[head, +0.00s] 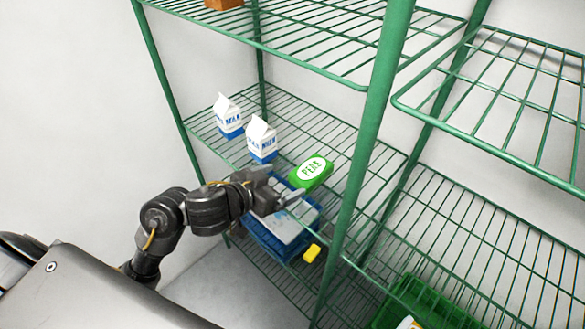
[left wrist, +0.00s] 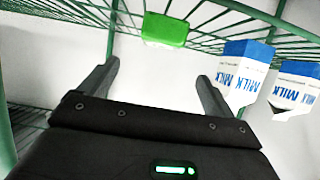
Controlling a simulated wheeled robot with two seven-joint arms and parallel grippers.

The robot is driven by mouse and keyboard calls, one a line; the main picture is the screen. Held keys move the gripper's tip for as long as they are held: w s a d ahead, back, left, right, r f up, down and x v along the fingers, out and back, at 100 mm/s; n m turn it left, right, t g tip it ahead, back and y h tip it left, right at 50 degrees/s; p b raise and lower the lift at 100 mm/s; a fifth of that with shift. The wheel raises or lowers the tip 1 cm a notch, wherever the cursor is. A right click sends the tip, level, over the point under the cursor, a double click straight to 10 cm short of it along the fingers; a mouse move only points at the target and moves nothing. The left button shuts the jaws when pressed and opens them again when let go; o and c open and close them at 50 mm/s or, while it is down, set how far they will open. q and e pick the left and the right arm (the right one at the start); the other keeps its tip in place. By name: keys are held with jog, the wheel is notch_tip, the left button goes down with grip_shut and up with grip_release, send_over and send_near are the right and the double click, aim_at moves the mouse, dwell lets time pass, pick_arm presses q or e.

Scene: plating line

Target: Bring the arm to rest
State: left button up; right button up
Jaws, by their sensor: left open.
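My left arm comes in from the left in the head view. Its gripper (head: 284,186) is at the front edge of the middle green wire shelf (head: 330,130). In the left wrist view the two fingers (left wrist: 155,85) stand wide apart with nothing between them. A green package labelled PEAS (head: 311,172) lies on the shelf just beyond the fingers and also shows in the left wrist view (left wrist: 165,30). My right gripper is not in view.
Two milk cartons (head: 228,117) (head: 262,140) stand on the same shelf, left of the package. A green crate (head: 430,302) sits lower right. Green posts (head: 368,150) frame the shelves.

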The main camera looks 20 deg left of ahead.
pick_arm(q)
jog(key=shift+v, duration=1)
jog(key=s+a+f+n+g+y, duration=0.15)
jog(key=s+f+g, duration=0.25)
jog(key=s+f, duration=0.55)
jog(key=s+a+f+n+g+y, duration=0.1)
jog(key=s+a+f+g+y, duration=0.2)
jog(key=s+f, duration=0.65)
notch_tip(320, 180, down, 30)
jog(key=s+g+b, duration=0.2)
jog(key=g+b, duration=0.1)
jog(key=b, duration=0.1)
jog(key=s+a+f+g+b, duration=0.1)
jog(key=s+f+b, duration=0.3)
jog(key=s+f, duration=1.3)
notch_tip(320, 180, down, 3)
jog(key=shift+a+f, duration=0.15)
jog(key=shift+a, duration=0.35)
